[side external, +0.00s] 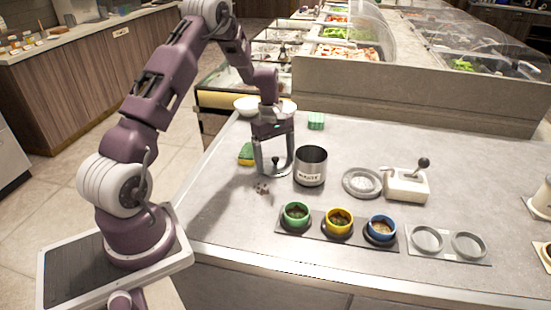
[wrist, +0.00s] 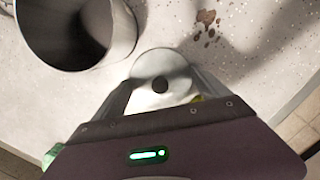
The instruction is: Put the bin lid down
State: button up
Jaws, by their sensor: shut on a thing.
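The bin lid (side external: 282,171) is a round silver disc with a dark knob in its middle. My gripper (side external: 275,168) is shut on it, with one finger on either side. In the wrist view the lid (wrist: 158,63) shows between the fingers of my gripper (wrist: 160,92). I cannot tell whether the lid touches the counter. The bin (side external: 311,170) is an open metal cylinder with a white label, upright just right of the lid. Its open mouth shows at the upper left of the wrist view (wrist: 122,38), apart from the lid.
Brown bits (side external: 262,188) lie on the counter in front of the lid. A yellow-green sponge (side external: 246,153) is left of my gripper. A green block (side external: 316,121) is behind. Green, yellow and blue cups (side external: 339,221) stand in a tray at front.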

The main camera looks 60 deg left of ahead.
jog(key=o, duration=1.2)
jog(key=shift+f, duration=0.1)
notch_tip(320, 180, up, 12)
jog(key=a, duration=0.2)
jog(key=s+d+r+m+t+y, duration=0.1)
jog(key=s+d+r+m, duration=0.15)
jog(key=d+r, duration=0.35)
jog(key=s+d+r+m+t, duration=0.1)
jog(key=s+d+r+m, duration=0.15)
jog(key=d+r, duration=0.3)
jog(key=s+d+r+m+t, duration=0.1)
jog(key=s+d+m, duration=0.3)
jog(key=s, duration=0.2)
jog(key=s+d+r+m+t, duration=0.1)
jog(key=s+d+m, duration=0.3)
jog(key=s, duration=0.3)
jog(key=s+d+r+m+t, duration=0.1)
jog(key=s+d+m, duration=0.3)
jog(key=s, duration=0.3)
jog(key=shift+d+m+t+y, duration=0.3)
jog(key=shift+m+y, duration=0.1)
jog(key=shift+m, duration=0.1)
